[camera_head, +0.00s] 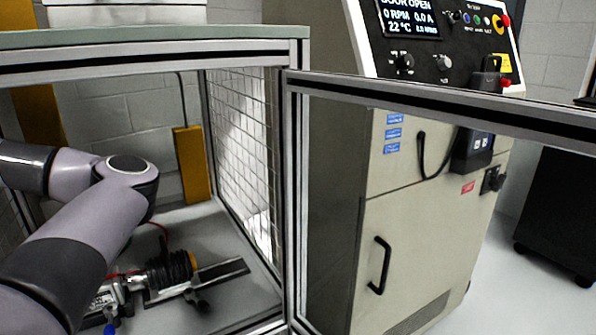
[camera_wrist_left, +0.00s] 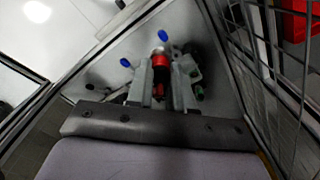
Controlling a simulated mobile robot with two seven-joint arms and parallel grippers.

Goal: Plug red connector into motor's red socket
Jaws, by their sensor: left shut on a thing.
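In the left wrist view my left gripper (camera_wrist_left: 161,82) points into the enclosure, its fingers shut on the red connector (camera_wrist_left: 159,61), whose red body shows between them. Just past the fingertips is a small metallic, coppery end; whether it touches a socket cannot be told. In the head view the motor assembly (camera_head: 172,269), with a black ribbed body and silver parts, lies on the enclosure floor. My left arm comes in from the left and hides the gripper there. The motor's red socket cannot be made out. My right gripper is out of view.
The enclosure's frame post (camera_head: 291,200) and open door (camera_head: 440,115) stand right of my left arm. Blue knobs (camera_wrist_left: 163,36) sit near the gripper. A control cabinet (camera_head: 425,220) stands outside to the right.

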